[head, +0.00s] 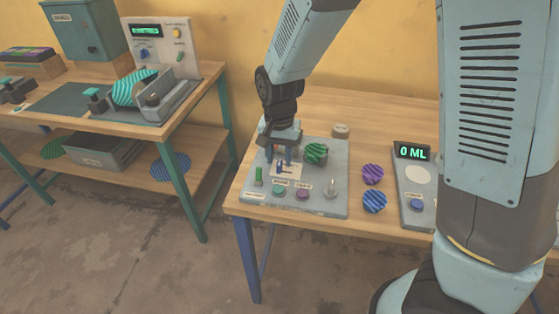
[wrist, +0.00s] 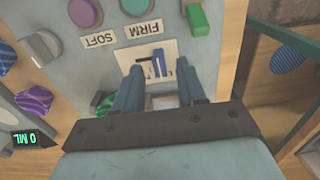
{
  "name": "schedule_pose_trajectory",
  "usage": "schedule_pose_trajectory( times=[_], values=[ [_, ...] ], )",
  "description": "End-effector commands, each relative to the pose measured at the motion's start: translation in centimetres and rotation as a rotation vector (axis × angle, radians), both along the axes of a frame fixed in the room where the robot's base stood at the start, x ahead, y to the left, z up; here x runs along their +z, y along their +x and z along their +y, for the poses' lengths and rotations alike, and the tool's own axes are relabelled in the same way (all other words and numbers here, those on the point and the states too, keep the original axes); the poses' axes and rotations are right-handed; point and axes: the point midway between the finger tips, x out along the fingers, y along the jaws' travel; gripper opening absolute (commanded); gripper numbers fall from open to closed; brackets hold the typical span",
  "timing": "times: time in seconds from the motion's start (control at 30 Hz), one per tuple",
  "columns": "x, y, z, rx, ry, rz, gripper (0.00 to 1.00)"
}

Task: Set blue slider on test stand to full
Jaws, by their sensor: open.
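The test stand (head: 322,203) is a grey panel on the near wooden bench. Its blue slider (wrist: 160,62) sits in a slot on a white scale plate (wrist: 142,60); in the head view it is small and partly hidden by my fingers. My gripper (wrist: 160,70) points down at the panel, open, with one finger on each side of the slider. A gap shows between the slider and both fingers. In the head view my gripper (head: 278,158) is over the left part of the panel. The scale marks are too small to read.
Near the slider are a green switch (head: 258,176), a teal button (head: 279,192), a purple button (head: 302,195), a grey knob (head: 331,188) and a green striped object (head: 316,153). Striped discs (head: 374,201) and a "0 ML" device (head: 412,152) stand to the right.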

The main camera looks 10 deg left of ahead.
Motion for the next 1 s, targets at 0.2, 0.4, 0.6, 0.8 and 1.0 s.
schedule_pose_trajectory(
  times=[0.2,0.4,0.6,0.8,1.0],
  values=[
    [-1.8,-0.1,0.0,0.001,-0.001,0.001,0.4],
    [-2.0,0.0,0.0,0.001,0.0,0.0,0.4],
    [-2.0,0.0,0.0,0.002,0.0,0.0,0.35],
    [-2.0,0.0,0.0,0.002,0.0,0.0,0.16],
    [-2.0,-0.1,0.1,0.002,0.0,0.0,0.0]
  ],
)
